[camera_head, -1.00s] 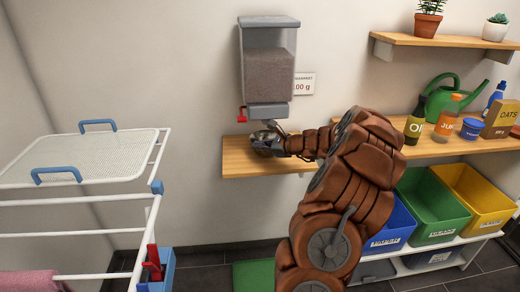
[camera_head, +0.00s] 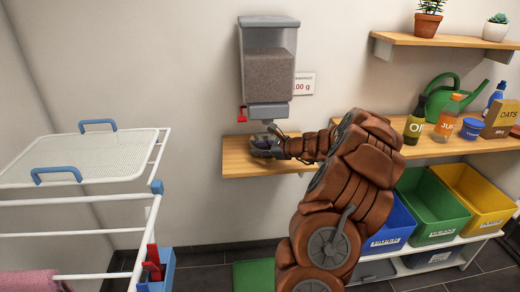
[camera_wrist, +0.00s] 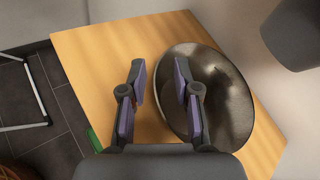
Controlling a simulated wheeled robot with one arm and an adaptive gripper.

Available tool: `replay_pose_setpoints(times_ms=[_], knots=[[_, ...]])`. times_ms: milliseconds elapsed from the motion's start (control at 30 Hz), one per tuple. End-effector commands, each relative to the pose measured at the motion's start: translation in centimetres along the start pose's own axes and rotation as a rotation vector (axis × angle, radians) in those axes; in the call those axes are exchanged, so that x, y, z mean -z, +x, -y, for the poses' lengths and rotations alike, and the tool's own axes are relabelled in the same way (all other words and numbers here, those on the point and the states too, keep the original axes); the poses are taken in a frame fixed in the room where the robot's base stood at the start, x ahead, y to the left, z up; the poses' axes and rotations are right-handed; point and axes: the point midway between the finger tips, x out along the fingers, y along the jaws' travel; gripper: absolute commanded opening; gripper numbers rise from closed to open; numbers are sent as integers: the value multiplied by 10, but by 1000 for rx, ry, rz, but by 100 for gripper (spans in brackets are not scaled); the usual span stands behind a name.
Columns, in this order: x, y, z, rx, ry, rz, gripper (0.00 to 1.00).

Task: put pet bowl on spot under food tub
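The metal pet bowl (camera_wrist: 228,100) sits on the wooden shelf (camera_wrist: 100,55), below the food tub (camera_head: 268,72). It also shows small in the head view (camera_head: 260,148), partly hidden by my gripper. In the wrist view my gripper (camera_wrist: 160,85) is open. Its two fingers are apart, the left one outside the bowl and the right one over its inside, with the near rim between them. The fingers do not look closed on the rim. Any marking of the spot under the bowl is hidden.
The tub's dark outlet (camera_wrist: 295,32) is close to the bowl's far side. A red lever (camera_head: 242,114) sticks out at the tub's left. A drying rack (camera_head: 80,158) stands left. Bottles and a box (camera_head: 500,118) stand on the right shelf.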

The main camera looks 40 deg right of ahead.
Motion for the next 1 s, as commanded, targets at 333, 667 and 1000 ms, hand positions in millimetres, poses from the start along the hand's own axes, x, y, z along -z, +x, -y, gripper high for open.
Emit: replay_pose_setpoints(times_ms=[333, 667, 1000], knots=[[-1, -49, 3, 8, -2, -1, 31], [0, -104, 1, 2, 0, 0, 31], [0, -121, 0, 1, -1, -1, 31]])
